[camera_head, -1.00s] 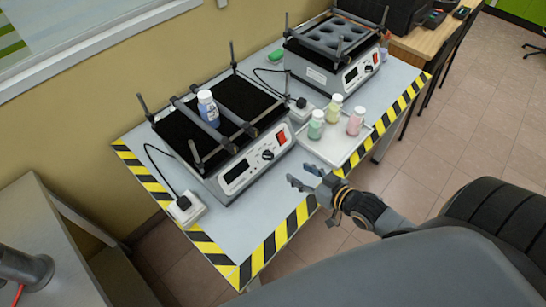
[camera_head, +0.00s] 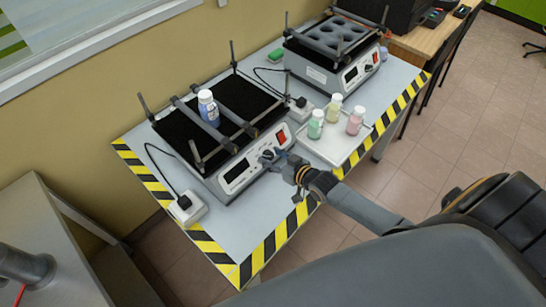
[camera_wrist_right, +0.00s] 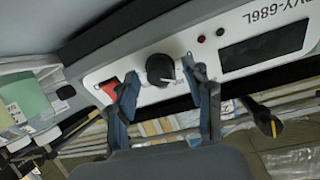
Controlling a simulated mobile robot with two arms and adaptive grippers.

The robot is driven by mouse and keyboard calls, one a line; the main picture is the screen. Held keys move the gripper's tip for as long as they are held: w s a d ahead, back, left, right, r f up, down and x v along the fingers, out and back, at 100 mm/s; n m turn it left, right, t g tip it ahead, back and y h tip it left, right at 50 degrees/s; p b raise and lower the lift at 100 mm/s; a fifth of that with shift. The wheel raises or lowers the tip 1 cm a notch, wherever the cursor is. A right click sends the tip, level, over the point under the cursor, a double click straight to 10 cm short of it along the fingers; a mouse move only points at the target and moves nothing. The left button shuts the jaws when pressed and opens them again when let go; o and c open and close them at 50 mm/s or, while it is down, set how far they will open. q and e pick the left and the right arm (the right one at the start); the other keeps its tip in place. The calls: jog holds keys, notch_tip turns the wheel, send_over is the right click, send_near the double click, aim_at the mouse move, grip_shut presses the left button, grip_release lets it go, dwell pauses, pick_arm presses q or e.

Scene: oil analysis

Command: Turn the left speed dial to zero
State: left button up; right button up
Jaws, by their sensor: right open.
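The left speed dial is a round black knob (camera_wrist_right: 160,69) with a white pointer mark, on the white front panel of the left shaker (camera_head: 240,172). In the wrist view its pointer slants toward the lower right of the picture. In the head view the dial is mostly hidden by my right gripper (camera_head: 275,158), which is at the panel. In the wrist view the open fingers of my right gripper (camera_wrist_right: 163,80) stand on either side of the dial; I cannot tell whether they touch it.
The red switch (camera_wrist_right: 109,89) sits beside the dial, partly behind a finger. A dark display (camera_wrist_right: 262,48) is on its other side. A blue bottle (camera_head: 208,108) stands on the left shaker. A white tray (camera_head: 322,150) with 3 bottles and a second shaker (camera_head: 335,72) stand to the right.

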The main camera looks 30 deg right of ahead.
jog(key=shift+c, duration=0.4)
grip_shut()
jog(key=n, duration=0.4)
jog(key=shift+f+y+b, duration=0.1)
jog(key=shift+y+b, duration=0.2)
jog(key=shift+n, duration=1.7)
jog(key=shift+y, duration=0.3)
jog(key=shift+o, duration=0.4)
grip_release()
